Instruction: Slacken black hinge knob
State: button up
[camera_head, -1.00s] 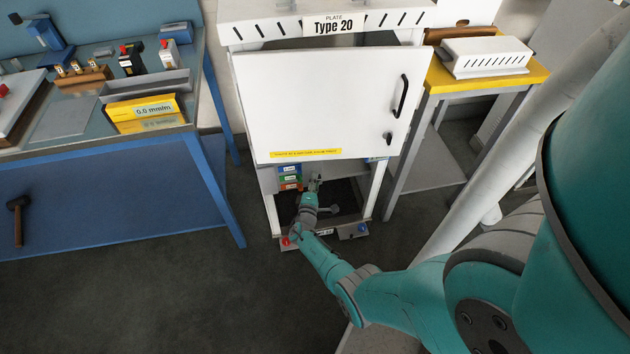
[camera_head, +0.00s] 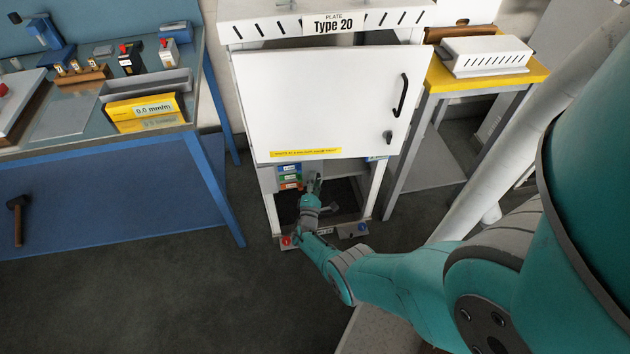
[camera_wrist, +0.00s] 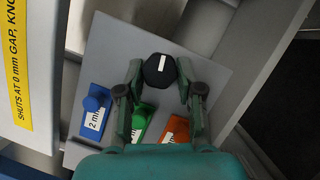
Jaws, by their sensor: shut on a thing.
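The black hinge knob (camera_wrist: 156,76) is faceted and has a white line on its face, tilted slightly right of vertical in the wrist view. It sits on a grey plate (camera_wrist: 205,70). My gripper (camera_wrist: 160,71) has its two fingers on opposite sides of the knob and is shut on it. In the head view my gripper (camera_head: 315,182) is under the white door (camera_head: 320,100), inside the dispenser's lower opening. I cannot make out the knob there.
Blue (camera_wrist: 92,103), green (camera_wrist: 141,114) and orange (camera_wrist: 177,130) labelled tabs lie close below the knob. A yellow label strip (camera_wrist: 18,65) is on the panel at left. A blue workbench (camera_head: 100,190) stands left, a yellow-topped table (camera_head: 490,80) right.

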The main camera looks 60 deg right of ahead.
jog(key=o, duration=1.2)
jog(key=shift+c, duration=0.2)
jog(key=v, duration=1.2)
